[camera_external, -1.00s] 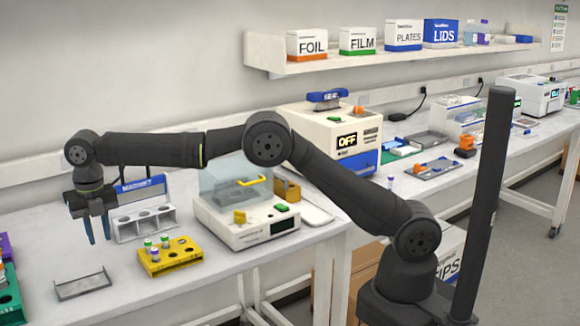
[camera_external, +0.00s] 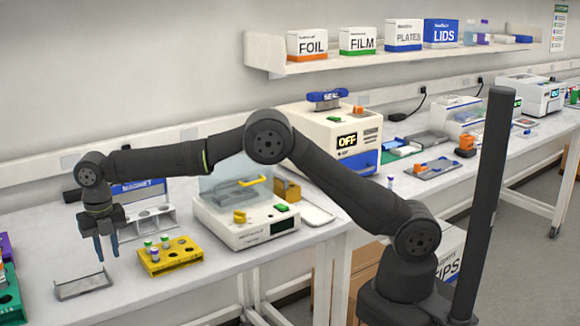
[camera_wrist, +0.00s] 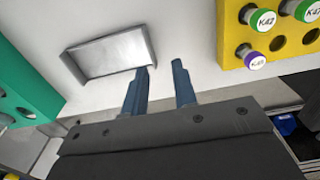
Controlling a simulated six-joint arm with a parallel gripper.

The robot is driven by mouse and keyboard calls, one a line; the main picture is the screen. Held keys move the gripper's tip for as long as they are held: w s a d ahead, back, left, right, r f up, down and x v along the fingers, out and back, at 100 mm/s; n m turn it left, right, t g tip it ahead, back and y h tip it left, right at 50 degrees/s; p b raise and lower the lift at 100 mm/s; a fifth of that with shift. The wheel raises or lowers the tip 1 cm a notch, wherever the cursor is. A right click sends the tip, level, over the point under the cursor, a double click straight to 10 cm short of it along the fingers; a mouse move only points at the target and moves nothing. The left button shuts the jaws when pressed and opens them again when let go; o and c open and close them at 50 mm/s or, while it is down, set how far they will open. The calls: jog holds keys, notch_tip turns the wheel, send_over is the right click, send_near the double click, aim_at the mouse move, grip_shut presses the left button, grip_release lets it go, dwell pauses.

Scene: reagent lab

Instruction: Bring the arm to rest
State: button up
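My gripper (camera_external: 107,247) hangs over the left bench, fingers pointing down, apart and with nothing between them. In the wrist view its two blue-grey fingers (camera_wrist: 160,80) stand apart above the white bench top. In the external view it is left of the yellow tube rack (camera_external: 185,262) and behind the small grey metal tray (camera_external: 82,286). The wrist view shows the empty tray (camera_wrist: 108,54) just beyond the left finger. I cannot tell the exact height of the fingertips above the bench.
The yellow rack holds several capped tubes (camera_wrist: 265,18). A green rack (camera_wrist: 22,88) stands at the left. The magnet stand (camera_external: 155,222) is behind the gripper. A white device with a clear lid (camera_external: 245,228) stands right of the yellow rack. Bare bench (camera_external: 150,300) lies in front.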

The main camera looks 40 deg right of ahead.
jog(key=shift+n, duration=0.3)
jog(key=w+d+r, duration=0.4)
jog(key=w+d, duration=0.1)
jog(key=d, duration=0.6)
jog(key=w+d+r, duration=0.5)
jog(key=w+d, duration=0.1)
jog(key=d, duration=0.5)
jog(key=w+d+r, duration=0.4)
jog(key=w+d, duration=0.1)
jog(key=d, duration=0.7)
jog(key=shift+w+r, duration=0.2)
jog(key=shift+r, duration=0.15)
jog(key=w+d+r+m, duration=0.1)
jog(key=d+r+m, duration=0.3)
jog(key=d+m, duration=0.2)
jog(key=w+d+r+m, duration=0.1)
jog(key=d+r+m, duration=0.4)
jog(key=d, duration=0.4)
jog(key=shift+w+d+r+m, duration=0.2)
jog(key=shift+d+m, duration=0.15)
jog(key=shift+m, duration=0.15)
